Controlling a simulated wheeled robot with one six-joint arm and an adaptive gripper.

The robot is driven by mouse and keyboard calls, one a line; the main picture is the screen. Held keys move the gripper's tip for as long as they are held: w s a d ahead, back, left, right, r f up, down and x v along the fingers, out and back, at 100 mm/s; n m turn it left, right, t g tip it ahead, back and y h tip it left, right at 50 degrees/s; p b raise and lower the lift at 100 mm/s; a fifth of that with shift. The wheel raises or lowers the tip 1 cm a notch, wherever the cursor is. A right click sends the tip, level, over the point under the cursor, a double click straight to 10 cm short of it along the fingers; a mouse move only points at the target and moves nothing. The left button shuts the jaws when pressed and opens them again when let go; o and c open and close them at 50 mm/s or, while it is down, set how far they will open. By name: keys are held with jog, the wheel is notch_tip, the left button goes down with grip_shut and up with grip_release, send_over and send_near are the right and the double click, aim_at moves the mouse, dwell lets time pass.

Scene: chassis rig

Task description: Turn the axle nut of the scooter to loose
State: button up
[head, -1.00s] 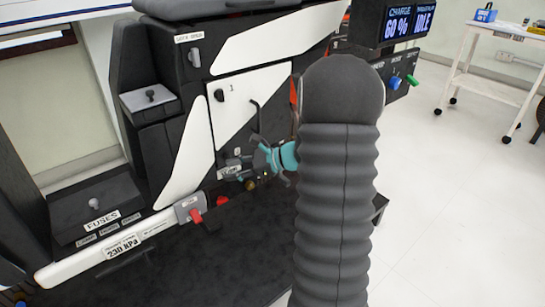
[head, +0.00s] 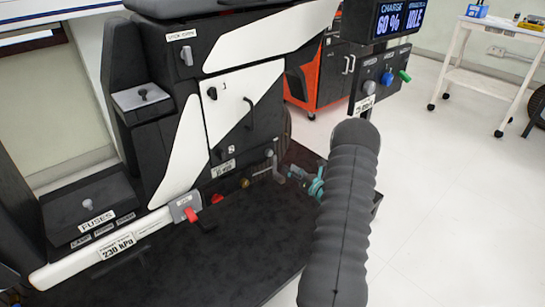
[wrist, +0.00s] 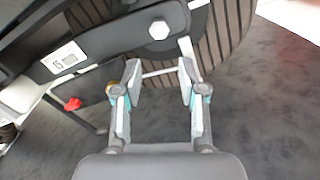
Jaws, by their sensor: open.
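The axle nut (wrist: 158,28) is a pale hexagonal head on a dark arm beside the wheel, at upper middle in the wrist view. In the head view it is a small grey piece (head: 269,153) low on the scooter's right end. My gripper (wrist: 158,72) is open and empty. Its two fingers point toward the nut's side of the scooter but stop short of the nut, with a clear gap. In the head view my gripper (head: 298,178) is right of the nut, partly hidden by my arm.
The ribbed wheel (wrist: 222,45) lies behind the nut. A pale thin rod (wrist: 160,72) shows beyond the fingers. A red knob (wrist: 73,104) is at left. A yellow knob (head: 245,183) sits low on the scooter. Dark platform (head: 250,225) is mostly bare.

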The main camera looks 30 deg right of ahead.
aim_at(270, 155)
jog(key=w, duration=0.3)
jog(key=w+a, duration=0.1)
jog(key=w, duration=0.7)
jog(key=shift+w+a, duration=0.2)
jog(key=shift+a, duration=0.1)
jog(key=shift+c, duration=0.2)
grip_shut()
jog(key=shift+d, duration=0.1)
